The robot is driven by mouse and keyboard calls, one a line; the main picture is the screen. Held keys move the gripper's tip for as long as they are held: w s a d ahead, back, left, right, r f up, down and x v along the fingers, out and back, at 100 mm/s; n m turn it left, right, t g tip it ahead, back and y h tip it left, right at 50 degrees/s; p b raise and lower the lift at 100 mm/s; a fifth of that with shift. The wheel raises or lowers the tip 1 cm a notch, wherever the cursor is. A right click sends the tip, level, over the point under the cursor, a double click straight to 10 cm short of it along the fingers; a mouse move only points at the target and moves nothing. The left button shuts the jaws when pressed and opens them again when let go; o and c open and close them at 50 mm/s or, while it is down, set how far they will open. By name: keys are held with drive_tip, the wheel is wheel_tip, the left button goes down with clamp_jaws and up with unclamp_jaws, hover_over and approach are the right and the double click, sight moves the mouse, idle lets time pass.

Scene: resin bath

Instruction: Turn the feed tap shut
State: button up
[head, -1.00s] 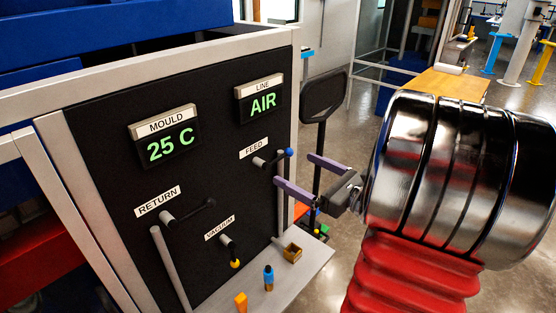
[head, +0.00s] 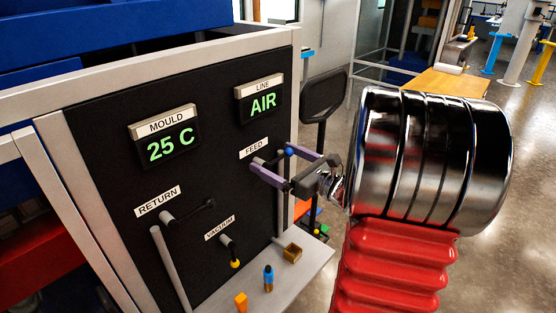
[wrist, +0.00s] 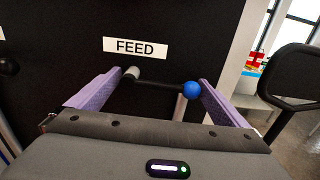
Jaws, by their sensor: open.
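The feed tap is a black lever with a blue ball end (wrist: 192,90) on a grey stem (wrist: 131,73), below the FEED label (wrist: 136,47) on the black panel. In the wrist view the lever lies roughly horizontal, ball to the right. My gripper (wrist: 160,82) is open, its two purple fingers on either side of the tap, one near the stem and one just right of the ball. In the head view my gripper (head: 270,160) reaches the panel at the tap and partly hides it; the blue ball (head: 288,152) still shows. Whether the fingers touch the tap I cannot tell.
The return tap (head: 190,213) and yellow-tipped vacuum tap (head: 231,251) sit lower left on the panel. Displays read 25 C (head: 170,147) and AIR (head: 262,104). A shelf below holds a small wooden box (head: 292,253) and a blue-topped item (head: 268,277). A black screen (head: 325,97) stands right.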

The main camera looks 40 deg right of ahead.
drive_tip(key=shift+c, duration=0.6)
drive_tip(key=shift+a+f, duration=0.1)
drive_tip(key=shift+a, duration=0.05)
drive_tip(key=c, duration=1.2)
